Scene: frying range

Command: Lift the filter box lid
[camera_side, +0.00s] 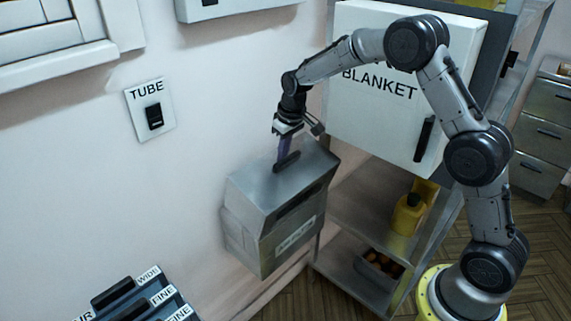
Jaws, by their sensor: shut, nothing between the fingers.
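The filter box (290,240) is a grey metal box on the wall, with a label on its front that is too small to read. Its lid (262,188) lies on top and looks closed. A dark handle (288,162) sits on the lid's upper face. My gripper (284,152) points down over the lid with its fingers at the handle. The fingers are shut with nothing between them. Whether the fingertips touch the handle or the lid cannot be told from this view.
A white cabinet marked BLANKET (375,115) stands close behind my forearm. Below it a metal shelf holds a yellow bottle (408,215) and a dark tray (380,268). A TUBE switch (152,112) is on the wall at left. Labelled levers (140,300) are at lower left.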

